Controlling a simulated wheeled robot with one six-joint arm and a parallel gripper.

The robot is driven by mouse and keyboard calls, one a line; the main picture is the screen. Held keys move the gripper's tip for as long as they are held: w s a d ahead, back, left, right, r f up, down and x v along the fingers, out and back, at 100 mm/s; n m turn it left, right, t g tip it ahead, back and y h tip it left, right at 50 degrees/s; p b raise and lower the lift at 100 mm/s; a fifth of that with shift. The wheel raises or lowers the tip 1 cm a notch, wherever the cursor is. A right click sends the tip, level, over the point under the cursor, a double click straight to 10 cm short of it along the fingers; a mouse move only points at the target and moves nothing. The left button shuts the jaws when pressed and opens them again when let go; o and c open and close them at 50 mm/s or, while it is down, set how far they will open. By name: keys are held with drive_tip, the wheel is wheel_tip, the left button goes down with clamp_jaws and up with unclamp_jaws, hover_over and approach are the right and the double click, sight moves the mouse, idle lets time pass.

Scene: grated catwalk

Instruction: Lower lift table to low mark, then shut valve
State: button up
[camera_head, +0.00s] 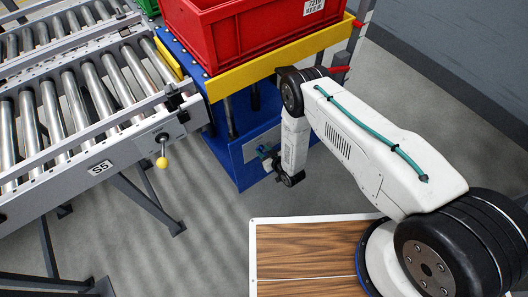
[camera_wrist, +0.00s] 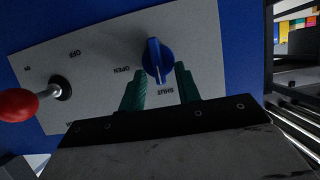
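The lift table (camera_head: 240,147) has a blue base and a yellow-edged top, which stands raised on dark posts. Its height marks cannot be made out. In the wrist view a pale control panel (camera_wrist: 100,52) appears upside down on a blue face. The blue valve knob (camera_wrist: 157,60) sits on it, with OPEN and SHUT labels near it. A lever with a red ball (camera_wrist: 18,104) is at the panel's left. My gripper (camera_wrist: 162,76) is open, its green fingers on either side of the knob's lower part; contact cannot be told. In the head view it is at the table's blue side (camera_head: 267,156).
A red crate (camera_head: 245,35) with a label stands on the lift table. A roller conveyor (camera_head: 75,105) marked S5, with a yellow-ball lever (camera_head: 162,162), adjoins it at left. Bare grey floor (camera_head: 190,235) lies in front. A grey wall is at right.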

clamp_jaws()
